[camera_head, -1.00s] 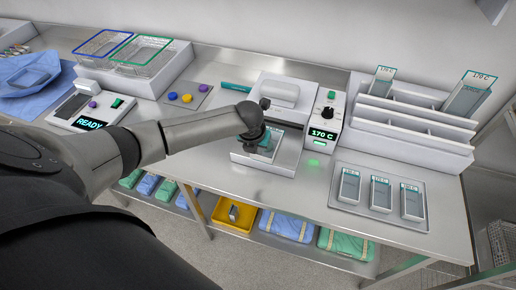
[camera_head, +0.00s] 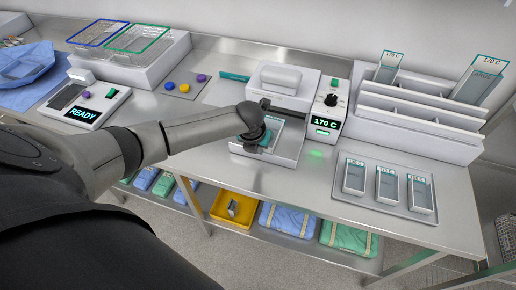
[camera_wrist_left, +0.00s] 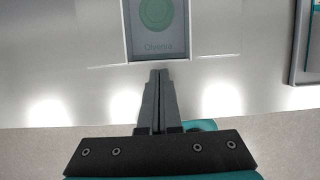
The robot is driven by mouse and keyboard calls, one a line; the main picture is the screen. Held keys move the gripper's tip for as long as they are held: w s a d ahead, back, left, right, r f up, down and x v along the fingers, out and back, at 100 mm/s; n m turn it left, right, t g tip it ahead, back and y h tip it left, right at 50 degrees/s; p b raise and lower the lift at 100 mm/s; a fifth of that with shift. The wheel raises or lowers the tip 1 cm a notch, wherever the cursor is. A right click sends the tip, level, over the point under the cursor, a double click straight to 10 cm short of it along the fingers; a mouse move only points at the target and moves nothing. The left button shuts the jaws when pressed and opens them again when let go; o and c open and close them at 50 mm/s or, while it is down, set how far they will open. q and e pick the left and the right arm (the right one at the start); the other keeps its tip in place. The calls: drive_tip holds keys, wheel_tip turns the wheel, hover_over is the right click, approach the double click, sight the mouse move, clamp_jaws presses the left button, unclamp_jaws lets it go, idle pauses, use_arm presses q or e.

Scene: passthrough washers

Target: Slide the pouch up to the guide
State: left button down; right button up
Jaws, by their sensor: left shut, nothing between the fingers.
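The pouch (camera_head: 274,137) lies on a pale platform in front of the white sealer (camera_head: 290,82). Its near end shows in the left wrist view (camera_wrist_left: 156,28), with a green disc and a printed name. My left gripper (camera_head: 262,140) is shut and empty, and its hand hides part of the pouch in the head view. In the left wrist view its closed fingertips (camera_wrist_left: 159,73) are at the pouch's near edge; I cannot tell whether they touch it. A dark bar (camera_head: 292,108), perhaps the guide, runs along the sealer's front behind the pouch. My right gripper is out of view.
The control box (camera_head: 328,110) beside the sealer reads 170 C. A tray with three pouches (camera_head: 387,186) lies at the right, before a white rack (camera_head: 420,115). A READY device (camera_head: 85,103) stands left. A yellow bin (camera_head: 233,209) sits on the lower shelf.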

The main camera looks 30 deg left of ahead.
use_arm(q)
drive_tip(key=shift+w+a+b, duration=0.2)
drive_tip(key=shift+w+b, duration=0.5)
drive_tip(key=shift+w, duration=0.2)
drive_tip(key=shift+w+a+b, duration=0.25)
drive_tip(key=shift+w+b, duration=0.4)
drive_tip(key=shift+w, duration=0.2)
drive_tip(key=shift+w+a+b, duration=0.2)
drive_tip(key=shift+w+b, duration=0.5)
drive_tip(key=shift+w, duration=0.2)
drive_tip(key=r+p, duration=0.1)
drive_tip(key=p, duration=0.1)
drive_tip(key=s+r+p, duration=0.1)
drive_tip(key=p, duration=0.1)
drive_tip(key=s+r+p, duration=0.1)
drive_tip(key=shift+s+d+r+p, duration=0.1)
drive_tip(key=shift+d+r+p, duration=0.15)
drive_tip(key=shift+p, duration=0.15)
drive_tip(key=shift+s+d+r+p, duration=0.15)
drive_tip(key=shift+s+r+p, duration=0.2)
drive_tip(key=shift+p, duration=0.3)
drive_tip(key=shift+f, duration=0.15)
